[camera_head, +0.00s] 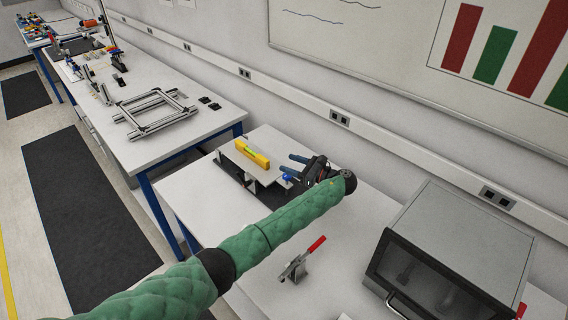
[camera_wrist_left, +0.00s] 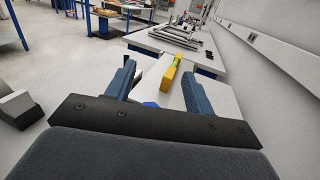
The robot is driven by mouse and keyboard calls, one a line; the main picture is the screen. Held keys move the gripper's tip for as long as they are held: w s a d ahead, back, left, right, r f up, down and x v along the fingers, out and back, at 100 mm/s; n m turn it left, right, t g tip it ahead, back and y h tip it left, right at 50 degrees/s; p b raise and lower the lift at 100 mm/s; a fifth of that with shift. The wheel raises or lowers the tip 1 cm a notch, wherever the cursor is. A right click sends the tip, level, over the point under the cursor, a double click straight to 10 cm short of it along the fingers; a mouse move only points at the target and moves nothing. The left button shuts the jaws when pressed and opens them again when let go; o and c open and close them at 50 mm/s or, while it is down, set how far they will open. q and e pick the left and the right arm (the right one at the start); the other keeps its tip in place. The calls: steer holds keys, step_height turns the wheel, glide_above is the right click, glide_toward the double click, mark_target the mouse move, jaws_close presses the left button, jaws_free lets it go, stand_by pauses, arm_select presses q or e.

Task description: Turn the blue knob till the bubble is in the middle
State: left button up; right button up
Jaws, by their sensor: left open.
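A yellow spirit level (camera_head: 252,153) with a green vial lies on a raised light plate (camera_head: 238,158) on the white table. The level also shows in the left wrist view (camera_wrist_left: 172,73), just beyond the fingers. The bubble is too small to make out. A blue knob (camera_head: 287,178) shows at the plate's near right side, partly hidden by my gripper; in the left wrist view a bit of blue (camera_wrist_left: 151,104) shows between the finger bases. My left gripper (camera_head: 294,165) is open and empty, its blue fingers pointing left over the knob's side of the plate. My right gripper is out of view.
A red-handled toggle clamp (camera_head: 300,262) stands on the table below my left arm. A grey box with a dark glass front (camera_head: 450,255) stands at the right. A wall with a socket rail (camera_head: 340,118) runs behind. Another table with an aluminium frame (camera_head: 155,112) lies beyond.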

arm_select(q)
steer(key=s+d+r, duration=0.4)
steer(key=d, duration=0.3)
steer(key=shift+r, duration=0.3)
